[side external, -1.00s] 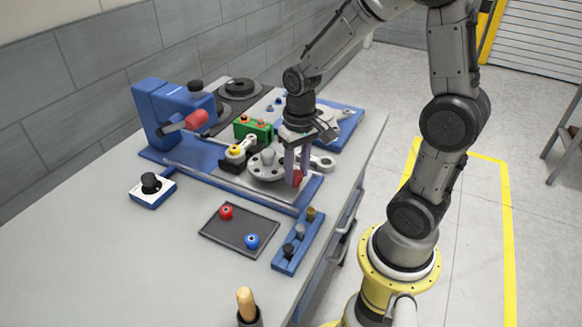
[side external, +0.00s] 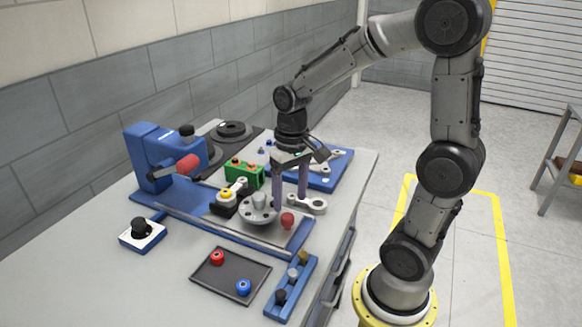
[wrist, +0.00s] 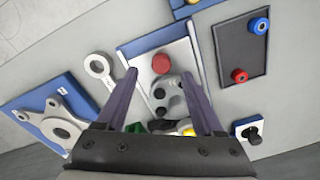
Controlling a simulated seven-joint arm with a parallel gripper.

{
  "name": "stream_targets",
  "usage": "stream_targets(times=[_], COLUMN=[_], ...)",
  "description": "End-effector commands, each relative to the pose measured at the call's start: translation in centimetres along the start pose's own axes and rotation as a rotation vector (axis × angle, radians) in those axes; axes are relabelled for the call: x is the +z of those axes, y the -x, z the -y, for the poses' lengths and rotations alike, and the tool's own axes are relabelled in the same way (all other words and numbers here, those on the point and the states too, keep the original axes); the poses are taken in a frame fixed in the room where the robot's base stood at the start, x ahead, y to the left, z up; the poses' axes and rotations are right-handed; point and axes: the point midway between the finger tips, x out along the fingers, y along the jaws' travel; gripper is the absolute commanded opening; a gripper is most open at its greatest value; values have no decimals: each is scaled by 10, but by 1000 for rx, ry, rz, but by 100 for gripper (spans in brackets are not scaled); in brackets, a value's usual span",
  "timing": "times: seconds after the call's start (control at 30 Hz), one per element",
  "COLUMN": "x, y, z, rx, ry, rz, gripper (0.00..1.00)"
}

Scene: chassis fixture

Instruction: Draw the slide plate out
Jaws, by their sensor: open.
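The slide plate (side external: 268,238) is a flat grey plate lying on a long blue base (side external: 172,203). A red knob (side external: 287,221) stands near the plate's right end. In the wrist view the pale plate (wrist: 188,58) lies ahead of the fingers, with the red knob (wrist: 161,64) on it. My gripper (side external: 290,205) points down with its two purple fingers apart and empty, above and behind the knob. In the wrist view my gripper (wrist: 159,74) spans either side of the grey flanged part (wrist: 168,92); the knob shows clear of the fingers.
A grey linkage arm (side external: 307,204) lies beside the plate. A green block (side external: 244,172) and a blue press (side external: 152,155) stand behind. A dark tray (side external: 230,272) with red and blue knobs and a blue peg rack (side external: 291,287) are in front.

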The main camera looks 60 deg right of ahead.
Motion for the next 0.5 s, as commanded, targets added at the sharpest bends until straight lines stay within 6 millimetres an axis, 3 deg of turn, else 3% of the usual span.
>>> stream_targets(times=[0.23,0.5], x=[-1,0], y=[54,82], z=[0,0], rx=[0,0], ry=[0,0], rz=[-5,-1], gripper=[69,69])
